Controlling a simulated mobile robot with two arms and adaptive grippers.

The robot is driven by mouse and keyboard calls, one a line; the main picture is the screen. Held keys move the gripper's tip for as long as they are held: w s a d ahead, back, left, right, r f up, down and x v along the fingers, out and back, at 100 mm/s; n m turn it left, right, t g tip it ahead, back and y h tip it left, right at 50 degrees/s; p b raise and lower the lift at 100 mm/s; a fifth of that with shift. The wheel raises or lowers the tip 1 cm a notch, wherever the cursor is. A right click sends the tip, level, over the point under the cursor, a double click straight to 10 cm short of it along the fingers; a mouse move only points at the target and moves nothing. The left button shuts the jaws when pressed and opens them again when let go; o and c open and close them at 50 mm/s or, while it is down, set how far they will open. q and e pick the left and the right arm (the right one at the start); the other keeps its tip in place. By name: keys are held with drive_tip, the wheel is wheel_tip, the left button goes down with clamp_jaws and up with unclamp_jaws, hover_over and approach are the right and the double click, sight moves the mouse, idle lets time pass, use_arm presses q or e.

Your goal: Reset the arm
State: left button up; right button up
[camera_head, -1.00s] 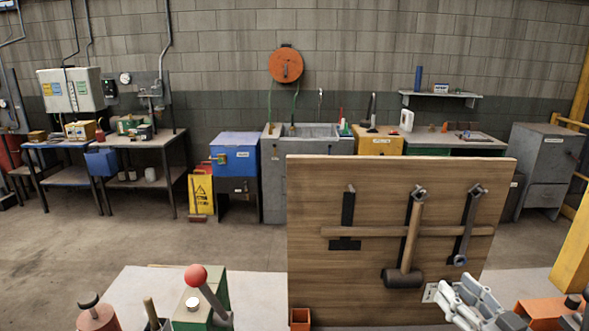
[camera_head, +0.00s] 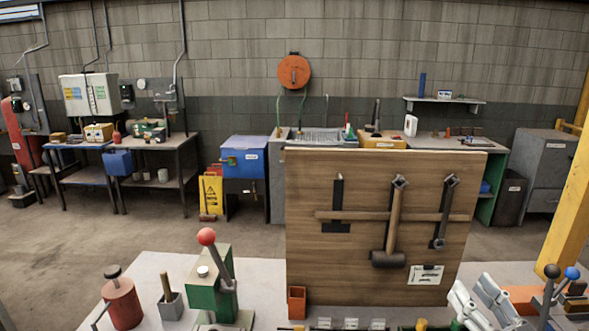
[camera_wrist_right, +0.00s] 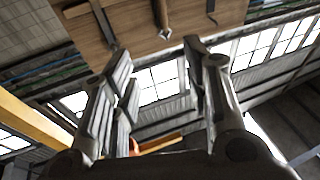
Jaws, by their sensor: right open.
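My right gripper (camera_head: 478,297) shows at the lower right of the head view, in front of and to the right of the wooden tool board. Its pale fingers are apart and nothing is between them. In the right wrist view the open fingers (camera_wrist_right: 160,90) point up toward the board (camera_wrist_right: 200,22) and the ceiling windows, with empty space between them. The left gripper does not show in the head view.
The tool board (camera_head: 305,235) stands upright on a light bench (camera_head: 150,268), with a mallet (camera_head: 390,230) and a wrench (camera_head: 443,210) hanging on it. A green press with a red-knobbed lever (camera_head: 206,237) and a red canister (camera_head: 122,303) stand at left. A yellow post (camera_head: 563,215) is at right.

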drive_tip(key=s+d+r+m+t+h, duration=0.2)
drive_tip(key=s+d+m+h, duration=0.2)
drive_tip(key=m+h, duration=0.45)
drive_tip(key=s+f+g+h, duration=0.45)
drive_tip(key=f+g, duration=0.35)
drive_tip(key=f, duration=0.6)
drive_tip(key=s+a+f+n+g+y, duration=0.85)
drive_tip(key=s+a+f+g, duration=0.25)
drive_tip(key=s+a+f, duration=0.6)
wheel_tip(320, 180, down, 28)
drive_tip(key=s+m+b, duration=0.1)
drive_tip(key=s+b, duration=0.1)
drive_tip(key=s, duration=0.1)
drive_tip(key=s+d+f+g, duration=0.1)
drive_tip(key=s+f, duration=0.7)
drive_tip(key=s+d+f+g+b, duration=0.1)
drive_tip(key=s+d+f, duration=0.1)
drive_tip(key=s+f, duration=0.5)
drive_tip(key=shift+s+d+f, duration=0.25)
drive_tip(key=shift+s+f, duration=0.15)
drive_tip(key=shift+f, duration=0.05)
